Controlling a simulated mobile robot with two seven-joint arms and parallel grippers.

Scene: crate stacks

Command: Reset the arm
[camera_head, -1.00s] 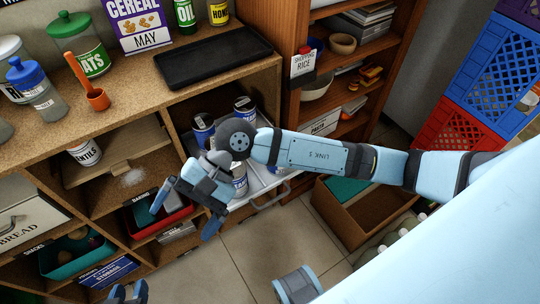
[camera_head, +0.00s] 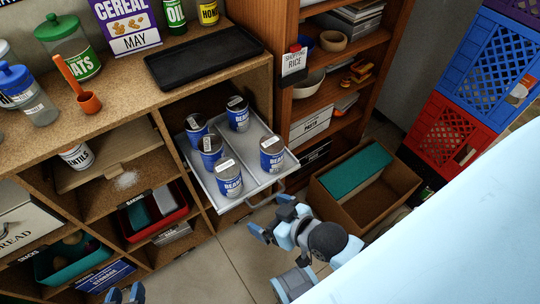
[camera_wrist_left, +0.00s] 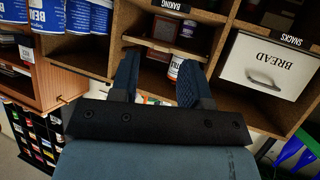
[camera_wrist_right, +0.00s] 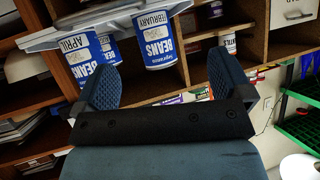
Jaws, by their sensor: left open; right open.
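My right gripper (camera_head: 270,217) is open and empty, in front of and below the pulled-out tray. In the right wrist view its fingers (camera_wrist_right: 163,75) stand apart, with bean cans beyond them. My left gripper (camera_head: 126,294) shows only its fingertips at the bottom left edge. In the left wrist view its fingers (camera_wrist_left: 158,75) are spread with nothing between them. Several blue bean cans (camera_head: 229,181) stand upright on the grey tray (camera_head: 248,153). The right gripper is apart from the tray and cans.
A brown box (camera_head: 338,205) with a teal panel stands on the floor to the right. Red and blue crates (camera_head: 450,135) are stacked at the far right. A red bin (camera_head: 152,228) sits in the lower shelf. Bare floor (camera_head: 235,262) lies below the tray.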

